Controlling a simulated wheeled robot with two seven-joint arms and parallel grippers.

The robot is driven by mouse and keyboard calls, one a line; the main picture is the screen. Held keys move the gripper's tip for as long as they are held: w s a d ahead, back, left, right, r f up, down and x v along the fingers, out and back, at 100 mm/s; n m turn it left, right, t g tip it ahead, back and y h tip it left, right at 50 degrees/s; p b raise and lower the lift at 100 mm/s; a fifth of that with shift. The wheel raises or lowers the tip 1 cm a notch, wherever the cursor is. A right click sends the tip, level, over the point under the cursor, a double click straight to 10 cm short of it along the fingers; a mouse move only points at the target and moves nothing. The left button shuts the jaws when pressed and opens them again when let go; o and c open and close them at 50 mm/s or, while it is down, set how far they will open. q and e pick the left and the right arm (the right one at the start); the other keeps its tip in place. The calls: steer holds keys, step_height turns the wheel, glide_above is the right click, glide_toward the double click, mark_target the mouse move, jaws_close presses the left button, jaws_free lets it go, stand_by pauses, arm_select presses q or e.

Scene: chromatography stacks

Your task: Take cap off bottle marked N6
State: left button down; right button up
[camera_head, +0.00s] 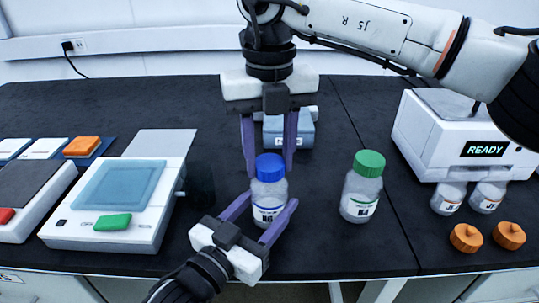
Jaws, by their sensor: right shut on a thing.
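The bottle marked N6 (268,197) stands upright on the black bench, clear with a white and blue label. Its blue cap (270,167) sits on its top. My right gripper (270,172) reaches down from above and is shut on the blue cap, one purple finger on each side. My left gripper (273,199) comes from the lower left, its fingers on both sides of the bottle's body. Whether they press on the glass or stand a little apart is not clear.
A green-capped bottle (362,188) stands close to the right. A white READY machine (460,130) has two uncapped bottles before it; two orange caps (466,238) lie nearby. A white device with a blue panel (120,190) stands left. A blue-grey box (300,130) is behind my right gripper.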

steer(key=n, duration=1.5)
steer(key=shift+n, duration=0.4)
steer(key=n, duration=0.8)
steer(key=shift+n, duration=0.3)
steer(key=n, duration=0.8)
steer(key=shift+r+n, duration=0.1)
steer(key=shift+n, duration=0.3)
steer(key=shift+r, duration=0.1)
